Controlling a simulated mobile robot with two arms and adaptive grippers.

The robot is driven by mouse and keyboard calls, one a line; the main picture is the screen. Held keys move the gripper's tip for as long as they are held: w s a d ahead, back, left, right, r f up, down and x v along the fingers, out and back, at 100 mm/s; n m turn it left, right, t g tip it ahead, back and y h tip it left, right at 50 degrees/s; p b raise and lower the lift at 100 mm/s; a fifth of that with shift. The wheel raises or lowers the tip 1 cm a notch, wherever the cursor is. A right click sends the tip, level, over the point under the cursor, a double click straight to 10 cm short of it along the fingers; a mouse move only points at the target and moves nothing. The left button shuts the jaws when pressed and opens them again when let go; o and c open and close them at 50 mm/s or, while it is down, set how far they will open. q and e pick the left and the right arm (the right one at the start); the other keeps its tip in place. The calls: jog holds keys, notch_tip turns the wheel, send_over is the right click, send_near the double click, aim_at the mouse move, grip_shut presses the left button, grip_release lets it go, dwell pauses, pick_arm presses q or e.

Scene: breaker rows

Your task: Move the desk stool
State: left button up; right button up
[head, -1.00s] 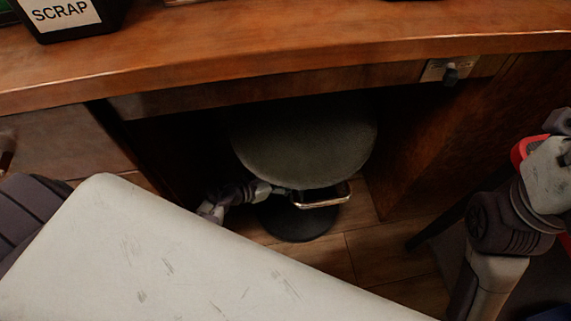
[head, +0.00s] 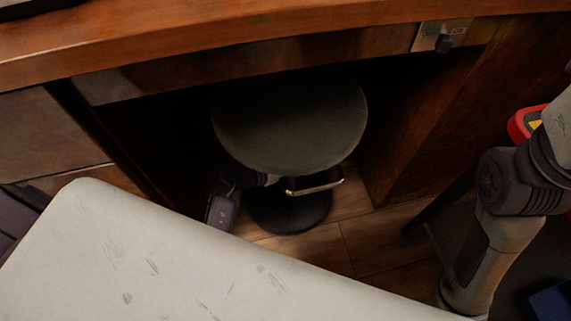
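The desk stool (head: 290,127) stands upright in the knee space under the desk. It has a round dark grey seat, a metal footrest loop (head: 315,186) and a round black base (head: 290,212) on the floor. My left gripper (head: 264,180) is low under the left side of the seat, near the stool's post and footrest. The seat and shadow hide most of its fingers, so I cannot tell whether it is open or touching the stool. My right arm shows at the right edge, but its gripper is out of view.
The wooden desk (head: 300,52) overhangs the stool, with a side panel (head: 435,135) on the right and drawers (head: 50,135) on the left. A small switch plate (head: 440,37) sits under the desk edge. Wooden floor (head: 380,235) is bare in front and right.

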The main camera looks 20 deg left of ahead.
pick_arm(q)
jog(key=shift+w+d, duration=0.15)
grip_shut()
dwell(0.4)
jog(key=shift+w, duration=0.1)
